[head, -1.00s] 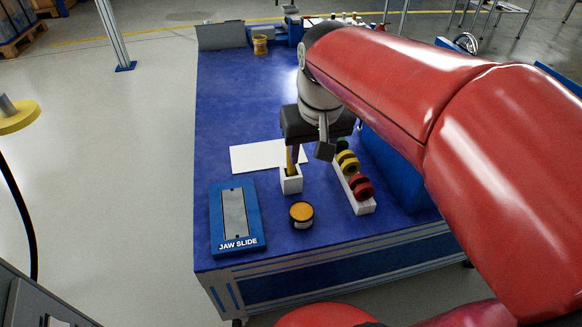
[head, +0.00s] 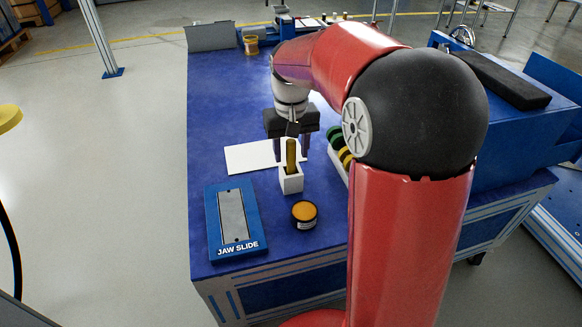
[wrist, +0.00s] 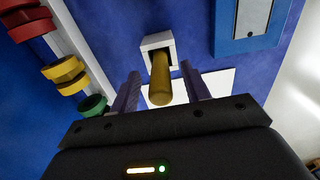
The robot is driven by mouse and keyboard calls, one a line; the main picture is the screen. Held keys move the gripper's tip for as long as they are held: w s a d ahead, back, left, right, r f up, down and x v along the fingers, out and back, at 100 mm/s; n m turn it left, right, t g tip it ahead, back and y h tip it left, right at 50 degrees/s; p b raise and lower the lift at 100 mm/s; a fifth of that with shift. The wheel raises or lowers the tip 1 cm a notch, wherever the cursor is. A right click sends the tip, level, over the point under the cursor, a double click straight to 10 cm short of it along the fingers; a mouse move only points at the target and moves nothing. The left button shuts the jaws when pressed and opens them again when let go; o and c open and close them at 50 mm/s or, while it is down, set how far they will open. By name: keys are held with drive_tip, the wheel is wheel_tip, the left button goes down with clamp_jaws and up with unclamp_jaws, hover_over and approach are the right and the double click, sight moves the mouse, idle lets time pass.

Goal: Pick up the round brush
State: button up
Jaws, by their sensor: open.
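The round brush shows as a gold-yellow rod (head: 291,157) standing upright in a small white square holder (head: 291,183) on the blue table. In the wrist view the rod (wrist: 160,82) points toward the camera, with its lower end in the white holder (wrist: 150,41). Its bristles are hidden. My gripper (head: 291,154) is open and empty, just behind the brush in the head view. In the wrist view its two fingers (wrist: 161,80) show on either side of the rod, apart from it. I cannot tell whether the rod is fully between them.
A round tin with an orange top (head: 304,213) stands right of the holder. A blue jaw slide plate (head: 250,207) lies left. A white sheet (head: 243,158) lies behind. A rack with green, yellow and red rings (wrist: 66,72) is partly hidden by my arm.

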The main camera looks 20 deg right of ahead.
drive_tip(key=shift+f, duration=0.65)
clamp_jaws()
drive_tip(key=shift+r, duration=0.1)
wheel_tip(320, 180, up, 20)
drive_tip(key=p, duration=0.4)
